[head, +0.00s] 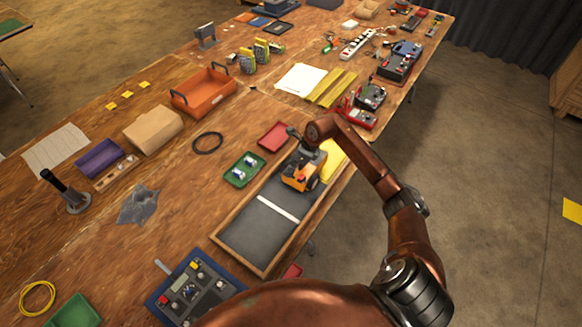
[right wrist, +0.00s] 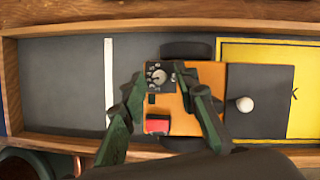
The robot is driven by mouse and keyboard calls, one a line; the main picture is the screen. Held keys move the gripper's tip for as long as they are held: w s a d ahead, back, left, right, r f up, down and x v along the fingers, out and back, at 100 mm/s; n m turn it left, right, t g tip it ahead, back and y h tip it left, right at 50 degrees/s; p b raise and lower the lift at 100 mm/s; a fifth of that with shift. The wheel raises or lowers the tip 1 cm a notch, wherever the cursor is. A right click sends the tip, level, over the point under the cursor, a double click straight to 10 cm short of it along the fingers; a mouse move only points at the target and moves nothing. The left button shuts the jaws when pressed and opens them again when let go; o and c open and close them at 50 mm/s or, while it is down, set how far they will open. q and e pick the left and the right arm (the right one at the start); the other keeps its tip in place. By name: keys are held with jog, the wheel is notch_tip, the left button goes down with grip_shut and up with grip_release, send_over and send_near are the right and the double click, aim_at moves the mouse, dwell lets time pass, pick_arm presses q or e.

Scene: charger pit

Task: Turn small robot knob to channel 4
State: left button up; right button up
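The small robot (head: 300,178) is orange with dark wheels. It stands in a wood-rimmed dark tray (head: 243,236), at the edge of the tray's yellow part. In the right wrist view its orange top (right wrist: 206,75) carries a dark panel with a round grey knob (right wrist: 157,76) and marks around it. A red block (right wrist: 157,124) sits below the panel. My right gripper (right wrist: 159,72) is open above the robot, with one finger on each side of the knob panel. I cannot tell whether the fingertips touch anything. The gripper also shows in the head view (head: 298,138). My left gripper is out of view.
A white line (right wrist: 109,82) crosses the tray left of the robot. A white ball (right wrist: 245,104) is on the robot's dark right part. A green tray (head: 244,170) and a red tray (head: 275,136) lie beside it. A blue control box (head: 195,285) stands near the front.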

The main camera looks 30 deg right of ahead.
grip_shut()
dwell(0.4)
jog(key=m+h+p, duration=0.1)
jog(key=m+p, duration=0.1)
jog(key=m, duration=0.1)
jog(key=shift+s+a+r+t, duration=0.1)
jog(key=shift+r+t, duration=0.05)
jog(key=shift+t, duration=0.15)
jog(key=shift+a+m+h+p, duration=0.1)
jog(key=shift+m+h+p, duration=0.5)
jog(key=shift+m, duration=0.7)
jog(key=shift+o, duration=0.7)
grip_release()
